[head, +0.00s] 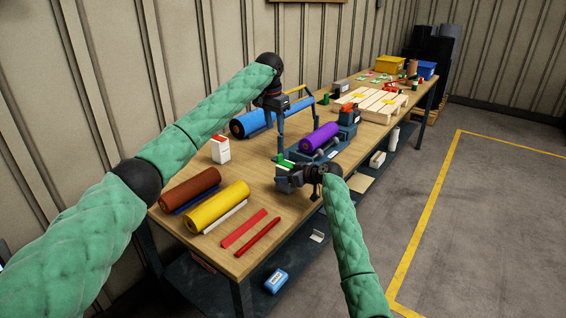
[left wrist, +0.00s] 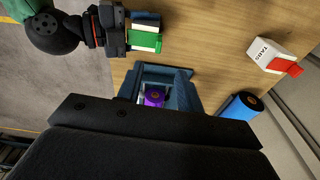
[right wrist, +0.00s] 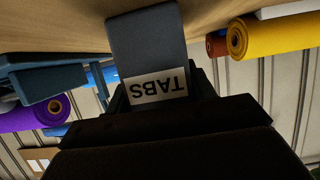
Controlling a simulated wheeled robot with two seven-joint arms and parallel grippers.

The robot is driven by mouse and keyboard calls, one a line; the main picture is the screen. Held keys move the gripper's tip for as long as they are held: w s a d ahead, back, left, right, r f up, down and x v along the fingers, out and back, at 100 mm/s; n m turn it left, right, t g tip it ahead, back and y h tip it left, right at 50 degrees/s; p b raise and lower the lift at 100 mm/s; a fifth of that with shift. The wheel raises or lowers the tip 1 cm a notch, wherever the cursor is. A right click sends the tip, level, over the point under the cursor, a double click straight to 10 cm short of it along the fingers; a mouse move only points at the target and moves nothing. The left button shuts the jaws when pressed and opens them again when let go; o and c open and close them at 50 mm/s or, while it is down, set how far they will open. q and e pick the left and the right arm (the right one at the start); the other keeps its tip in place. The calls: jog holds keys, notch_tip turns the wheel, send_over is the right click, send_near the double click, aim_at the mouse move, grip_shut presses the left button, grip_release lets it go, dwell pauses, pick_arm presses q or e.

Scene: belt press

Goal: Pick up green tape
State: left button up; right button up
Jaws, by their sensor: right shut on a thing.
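A green piece (head: 285,161), which looks like the green tape, is at the near end of the belt press (head: 325,137). It also shows in the left wrist view (left wrist: 145,41), with white and dark blue parts beside it. My right gripper (head: 297,177) is right next to it. In the right wrist view, my right gripper is shut on a blue-grey block (right wrist: 146,42) with a TABS label. Whether the green piece is part of this block cannot be told.
A purple roll (head: 320,137) lies on the press, a blue roll (head: 250,122) behind. A white TABS box with red top (head: 220,151) stands left. Brown (head: 190,187) and yellow (head: 216,206) rolls and red strips (head: 245,228) lie at front. A wooden pallet (head: 370,101) is farther back.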

pick_arm(q)
send_over(279, 155)
jog(key=shift+n, duration=0.4)
jog(key=f, duration=0.4)
jog(key=a+f, duration=0.1)
jog(key=f, duration=0.1)
jog(key=shift+s, duration=0.4)
jog(key=shift+w+d+f, duration=0.15)
jog(key=shift+w+f, duration=0.05)
jog(key=shift+f, duration=0.75)
jog(key=shift+w+d+f, duration=0.15)
jog(key=shift+d+f, duration=0.05)
jog(key=shift+f, duration=0.8)
jog(key=shift+w+d+f, duration=0.15)
jog(key=shift+w+f, duration=0.05)
jog(key=shift+f, duration=0.75)
jog(key=shift+c, duration=0.5)
grip_shut()
